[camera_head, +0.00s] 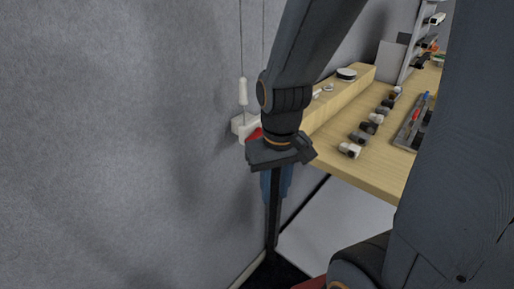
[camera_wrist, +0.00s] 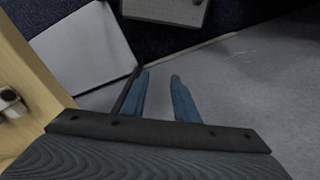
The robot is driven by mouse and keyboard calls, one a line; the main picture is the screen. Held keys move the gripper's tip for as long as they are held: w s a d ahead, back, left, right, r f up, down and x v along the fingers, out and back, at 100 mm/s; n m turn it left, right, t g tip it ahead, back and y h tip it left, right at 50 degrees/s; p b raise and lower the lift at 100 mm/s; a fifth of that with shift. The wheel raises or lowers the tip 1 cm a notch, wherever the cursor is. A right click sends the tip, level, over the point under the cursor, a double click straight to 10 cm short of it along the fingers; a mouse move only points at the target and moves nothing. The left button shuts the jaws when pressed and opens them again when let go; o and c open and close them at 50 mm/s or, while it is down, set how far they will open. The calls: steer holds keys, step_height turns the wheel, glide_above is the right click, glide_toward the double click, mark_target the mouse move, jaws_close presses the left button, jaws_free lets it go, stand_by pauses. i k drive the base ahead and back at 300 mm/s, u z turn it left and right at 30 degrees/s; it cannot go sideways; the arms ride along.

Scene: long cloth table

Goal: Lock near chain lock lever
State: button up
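The chain lock is a small white block (camera_head: 239,126) on the grey wall, with a red lever (camera_head: 255,135) at its right side. A white pull handle (camera_head: 243,91) hangs on a thin cord just above the block. My gripper (camera_head: 276,188) points down, in front of and slightly right of the lock, and its body partly covers the red lever. Its blue fingers sit below lever height. In the wrist view my gripper (camera_wrist: 160,77) has its two fingers apart with nothing between them. The lock does not show in the wrist view.
A wooden table (camera_head: 370,172) with several small parts on it stands to the right. A raised wooden ledge (camera_head: 335,102) runs along its wall side. A dark upright post (camera_head: 273,215) appears below my gripper. The grey wall (camera_head: 110,140) at left is bare.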

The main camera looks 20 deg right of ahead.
mark_target(258, 133)
steer(key=u, duration=1)
steer(key=k, duration=0.9)
steer(key=z, duration=1.15)
